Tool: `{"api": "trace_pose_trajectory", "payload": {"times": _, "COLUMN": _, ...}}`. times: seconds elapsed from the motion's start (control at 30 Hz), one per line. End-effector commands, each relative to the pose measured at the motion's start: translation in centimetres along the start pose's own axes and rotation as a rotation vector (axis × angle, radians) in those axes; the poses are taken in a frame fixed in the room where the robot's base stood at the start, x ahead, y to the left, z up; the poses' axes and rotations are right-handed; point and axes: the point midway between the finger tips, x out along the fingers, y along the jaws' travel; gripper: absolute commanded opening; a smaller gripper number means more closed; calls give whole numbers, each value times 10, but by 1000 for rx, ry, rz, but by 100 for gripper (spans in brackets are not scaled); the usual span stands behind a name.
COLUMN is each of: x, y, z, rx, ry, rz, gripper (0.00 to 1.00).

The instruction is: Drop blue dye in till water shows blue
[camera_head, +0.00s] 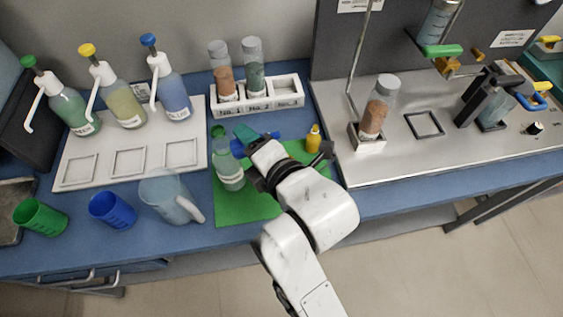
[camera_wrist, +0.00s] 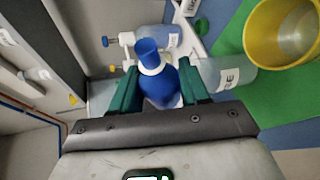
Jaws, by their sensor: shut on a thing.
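My gripper (camera_head: 246,140) is over the green mat (camera_head: 240,206). In the wrist view my gripper (camera_wrist: 160,75) has its green fingers on either side of a small blue dye bottle (camera_wrist: 160,88) with a blue cap and white collar. The head view shows only bits of blue around the fingers. A small yellow bottle (camera_head: 314,139) stands at the mat's back right.
A clear jug (camera_head: 168,196), blue cup (camera_head: 112,210) and green cup (camera_head: 40,217) stand at the left. Pump bottles stand on a white tray (camera_head: 196,154); a rack (camera_head: 285,97) is behind. The wrist view shows a yellow-rimmed container (camera_wrist: 255,35) at upper right.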

Motion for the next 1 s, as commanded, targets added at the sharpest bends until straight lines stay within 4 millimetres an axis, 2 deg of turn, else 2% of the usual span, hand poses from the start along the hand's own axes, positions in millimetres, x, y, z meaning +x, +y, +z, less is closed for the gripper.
{"api": "trace_pose_trajectory", "payload": {"times": 1.0, "x": 1, "y": -2, "z": -1, "rx": 53, "ry": 12, "rz": 29, "gripper": 14}}
